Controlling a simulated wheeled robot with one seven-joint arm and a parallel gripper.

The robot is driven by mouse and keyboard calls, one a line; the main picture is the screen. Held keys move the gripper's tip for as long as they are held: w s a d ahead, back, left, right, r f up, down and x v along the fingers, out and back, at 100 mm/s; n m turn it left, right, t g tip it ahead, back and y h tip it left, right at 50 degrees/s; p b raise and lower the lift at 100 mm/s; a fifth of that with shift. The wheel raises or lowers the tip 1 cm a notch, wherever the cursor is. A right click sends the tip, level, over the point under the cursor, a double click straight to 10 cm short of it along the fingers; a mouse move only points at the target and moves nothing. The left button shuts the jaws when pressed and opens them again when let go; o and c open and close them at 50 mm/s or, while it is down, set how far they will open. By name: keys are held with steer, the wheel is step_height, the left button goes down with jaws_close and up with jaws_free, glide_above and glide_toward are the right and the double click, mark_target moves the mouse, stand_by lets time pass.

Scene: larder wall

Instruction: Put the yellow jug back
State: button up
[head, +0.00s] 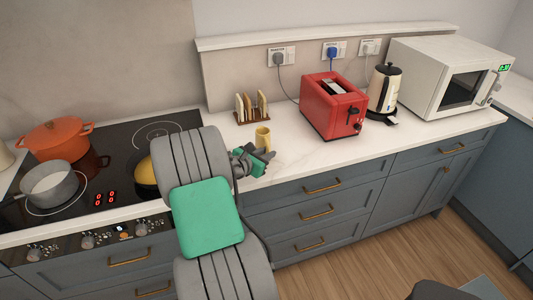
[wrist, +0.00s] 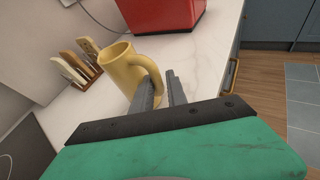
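The yellow jug (head: 263,138) stands upright on the white worktop, in front of the toast rack. In the wrist view the jug (wrist: 118,68) shows its open top and its handle on the right, towards my fingers. My gripper (head: 262,157) is at the jug's near side, low over the worktop's front part. In the wrist view my gripper's (wrist: 171,78) two fingers are apart, with the lower part of the handle close to the gap between them. I cannot tell whether the handle is between the fingers or touching them.
The toast rack (head: 252,108) stands behind the jug and the red toaster (head: 333,106) to its right. Further right are a kettle (head: 384,92) and a microwave (head: 447,78). The hob (head: 120,150) with pans is on the left. A raised ledge (head: 330,37) runs along the wall.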

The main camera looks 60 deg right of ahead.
steer(key=shift+o, duration=1.3)
steer(key=shift+r, duration=0.15)
steer(key=b+v, duration=0.1)
steer(key=v, duration=1.1)
